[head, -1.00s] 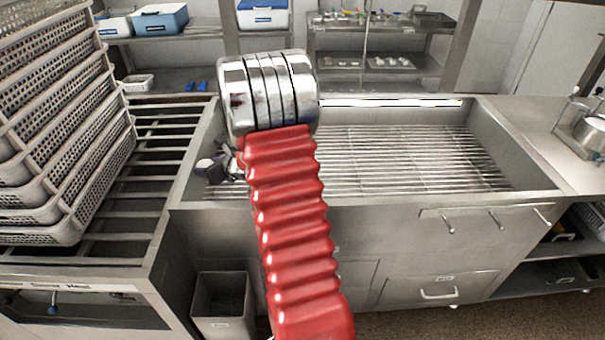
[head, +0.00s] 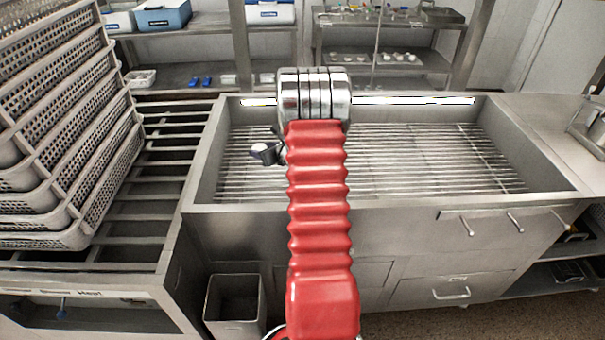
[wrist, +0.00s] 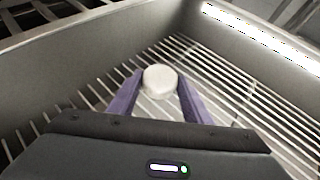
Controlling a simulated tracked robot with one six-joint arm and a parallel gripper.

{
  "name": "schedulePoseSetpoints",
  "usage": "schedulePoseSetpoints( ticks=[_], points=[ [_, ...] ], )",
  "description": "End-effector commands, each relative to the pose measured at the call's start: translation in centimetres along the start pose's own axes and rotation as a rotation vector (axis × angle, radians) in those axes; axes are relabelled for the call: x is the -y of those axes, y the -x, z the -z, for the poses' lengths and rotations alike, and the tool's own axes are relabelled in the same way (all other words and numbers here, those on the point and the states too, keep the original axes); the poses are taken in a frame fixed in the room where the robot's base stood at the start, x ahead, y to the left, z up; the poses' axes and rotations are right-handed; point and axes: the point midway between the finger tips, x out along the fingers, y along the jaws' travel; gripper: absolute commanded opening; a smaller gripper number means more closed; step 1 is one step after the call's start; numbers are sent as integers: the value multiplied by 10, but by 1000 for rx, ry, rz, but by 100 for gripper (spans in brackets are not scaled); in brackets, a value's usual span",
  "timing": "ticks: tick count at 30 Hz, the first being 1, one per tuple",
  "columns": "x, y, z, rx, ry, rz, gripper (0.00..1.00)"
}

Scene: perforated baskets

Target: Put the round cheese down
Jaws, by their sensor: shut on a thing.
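The round cheese (wrist: 160,82) is a pale, short disc in the wrist view. My gripper (wrist: 158,92) has purple fingers on both sides of it and is shut on it. Below it in that view is the wire rack of the steel basin (wrist: 225,85); I cannot tell how far above the rack the cheese is. A dark part of my wrist shows left of the arm.
A stack of perforated baskets (head: 75,165) stands at the left on a slatted rack (head: 175,185). The basin has raised walls on all sides, and its rack looks bare. A grey bin (head: 235,298) stands on the floor below. Shelves (head: 390,65) stand behind.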

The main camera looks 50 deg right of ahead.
Motion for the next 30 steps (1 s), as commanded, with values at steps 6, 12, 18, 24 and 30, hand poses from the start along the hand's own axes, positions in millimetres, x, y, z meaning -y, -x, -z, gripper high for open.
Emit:
schedulePoseSetpoints(
  ticks=[6, 12, 18, 24, 30],
  points=[
    [-1, -16, 30, -2, -3, -2, 21],
    [-2, -27, 48, 0, -1, -2, 21],
    [-2, -28, 49, 1, 0, -2, 21],
    [-2, -30, 52, 0, 0, -3, 21],
    [-2, -40, 72, -2, -1, -3, 21]
  ],
)
